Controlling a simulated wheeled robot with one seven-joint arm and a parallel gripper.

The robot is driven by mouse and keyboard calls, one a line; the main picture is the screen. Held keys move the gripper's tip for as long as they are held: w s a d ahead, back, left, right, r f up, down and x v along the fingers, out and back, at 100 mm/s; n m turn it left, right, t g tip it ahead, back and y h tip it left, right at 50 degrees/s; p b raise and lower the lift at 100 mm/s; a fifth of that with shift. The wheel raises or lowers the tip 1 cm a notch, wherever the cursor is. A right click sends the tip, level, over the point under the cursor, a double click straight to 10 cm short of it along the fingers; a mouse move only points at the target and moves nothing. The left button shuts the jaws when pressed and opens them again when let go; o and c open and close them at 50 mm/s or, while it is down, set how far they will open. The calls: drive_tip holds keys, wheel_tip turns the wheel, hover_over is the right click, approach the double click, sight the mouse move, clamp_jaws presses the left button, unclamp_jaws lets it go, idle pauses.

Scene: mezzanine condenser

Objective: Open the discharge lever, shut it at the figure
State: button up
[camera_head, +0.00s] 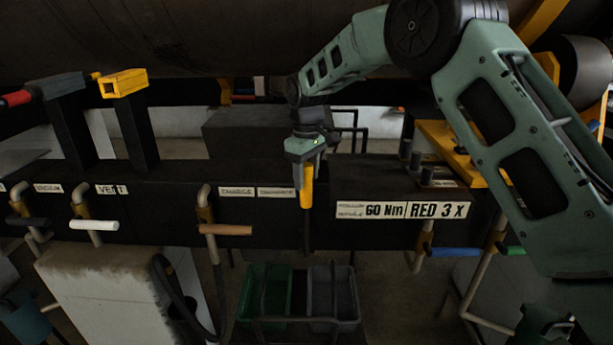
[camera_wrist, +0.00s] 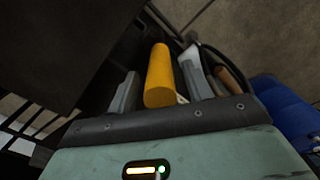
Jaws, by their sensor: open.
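My gripper (camera_head: 306,173) is over the handle, pointing down. In the wrist view the same yellow handle (camera_wrist: 159,78) lies between the two grey fingers of my gripper (camera_wrist: 161,66), which are apart. A gap shows on each side of the handle in places; contact is not clear. No gauge figure is readable.
A brown handle (camera_head: 226,230) sits left of the lever, a white one (camera_head: 94,225) farther left. Blue (camera_head: 455,253) and green (camera_head: 510,250) handles are at right. Green (camera_head: 246,296) and grey (camera_head: 350,300) bins stand below. A yellow-topped post (camera_head: 124,83) rises at left.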

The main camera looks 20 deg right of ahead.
drive_tip(key=shift+f, duration=1.1)
clamp_jaws()
